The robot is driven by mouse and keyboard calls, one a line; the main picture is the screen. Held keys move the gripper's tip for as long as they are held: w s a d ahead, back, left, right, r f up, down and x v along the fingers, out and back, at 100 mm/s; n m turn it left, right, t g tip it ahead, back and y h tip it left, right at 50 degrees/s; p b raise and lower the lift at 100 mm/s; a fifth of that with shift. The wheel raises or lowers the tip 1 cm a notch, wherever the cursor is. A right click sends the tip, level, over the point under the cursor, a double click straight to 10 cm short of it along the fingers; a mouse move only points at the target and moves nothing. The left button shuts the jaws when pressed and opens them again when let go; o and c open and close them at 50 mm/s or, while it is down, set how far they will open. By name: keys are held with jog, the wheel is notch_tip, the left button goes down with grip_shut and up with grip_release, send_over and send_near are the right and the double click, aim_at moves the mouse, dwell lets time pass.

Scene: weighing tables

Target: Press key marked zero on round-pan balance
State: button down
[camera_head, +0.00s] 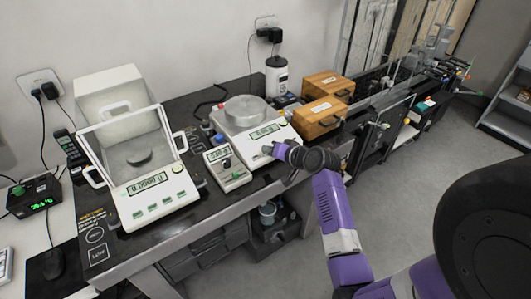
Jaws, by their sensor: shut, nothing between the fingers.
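The round-pan balance (229,129) stands on the black-topped table, a white body with a round metal pan (246,107) and a lit display (264,131) on its front. My gripper (267,150) is shut and empty at the front panel of this balance, low and right of centre, just below the display. I cannot tell whether the fingertips touch a key. The key marked zero cannot be made out; the gripper and wrist cover part of the key row.
A small meter (227,166) stands just left of my gripper. A balance with a glass draft shield (150,185) is further left. Wooden boxes (322,116) and a white-labelled canister (277,76) stand to the right and behind. The grey floor (400,200) is clear on the right.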

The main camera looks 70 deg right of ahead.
jog(key=shift+r, duration=0.1)
dwell(0.3)
jog(key=shift+s+a+r+p, duration=0.2)
jog(key=shift+r+p, duration=0.4)
jog(key=shift+p, duration=0.2)
jog(key=r+p, duration=0.1)
jog(key=s+r+p, duration=0.1)
jog(key=r+p, duration=0.2)
jog(key=shift+s+a+r, duration=0.15)
jog(key=shift+a+r, duration=0.15)
jog(key=shift+r, duration=0.1)
dwell(0.7)
